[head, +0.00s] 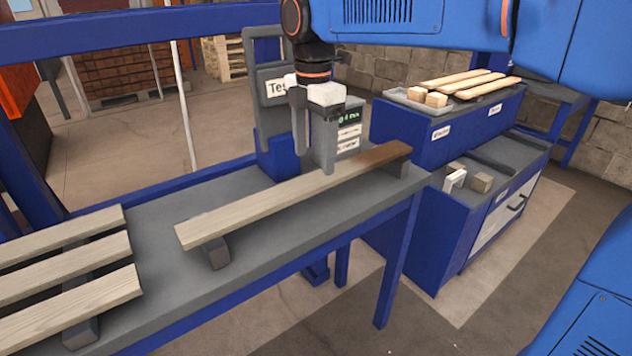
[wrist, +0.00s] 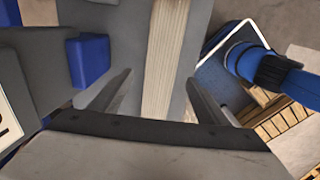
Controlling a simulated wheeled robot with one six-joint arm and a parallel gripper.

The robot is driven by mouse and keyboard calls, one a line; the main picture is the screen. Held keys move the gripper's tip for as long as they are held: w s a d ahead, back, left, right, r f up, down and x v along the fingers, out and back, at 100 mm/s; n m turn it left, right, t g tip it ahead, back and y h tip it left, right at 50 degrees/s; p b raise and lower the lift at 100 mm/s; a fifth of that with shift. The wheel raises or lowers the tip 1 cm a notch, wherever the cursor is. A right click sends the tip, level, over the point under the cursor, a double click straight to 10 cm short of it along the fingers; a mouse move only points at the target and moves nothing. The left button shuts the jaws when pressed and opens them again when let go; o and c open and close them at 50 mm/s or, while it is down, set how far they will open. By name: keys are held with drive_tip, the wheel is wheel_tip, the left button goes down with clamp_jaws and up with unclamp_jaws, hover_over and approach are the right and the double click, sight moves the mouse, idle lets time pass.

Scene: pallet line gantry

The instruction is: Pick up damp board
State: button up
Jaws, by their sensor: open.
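The damp board (head: 250,208) is a long pale plank with a dark brown patch at its right end (head: 378,154). It lies across two grey supports (head: 214,254) on the grey bench, raised a little above the top. My gripper (head: 314,163) is open over the board, right of its middle, with its fingers pointing down. In the wrist view the pale board (wrist: 164,60) runs between the two spread fingers of my gripper (wrist: 160,78), with a gap on each side. Whether the fingertips reach below the board's top is unclear.
Several pale boards (head: 75,260) lie at the bench's left end. A grey and blue stand with a screen (head: 348,125) is close behind my gripper. A blue cabinet (head: 440,133) with boards and blocks on top stands right, beyond the bench. The bench top (head: 165,250) is bare around the board.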

sight(316, 178)
drive_tip(key=shift+d+f, duration=0.15)
drive_tip(key=shift+f, duration=1.15)
drive_tip(key=shift+d+f, duration=0.1)
drive_tip(key=shift+f, duration=1.2)
drive_tip(key=shift+w, duration=0.1)
drive_tip(key=c, duration=1.4)
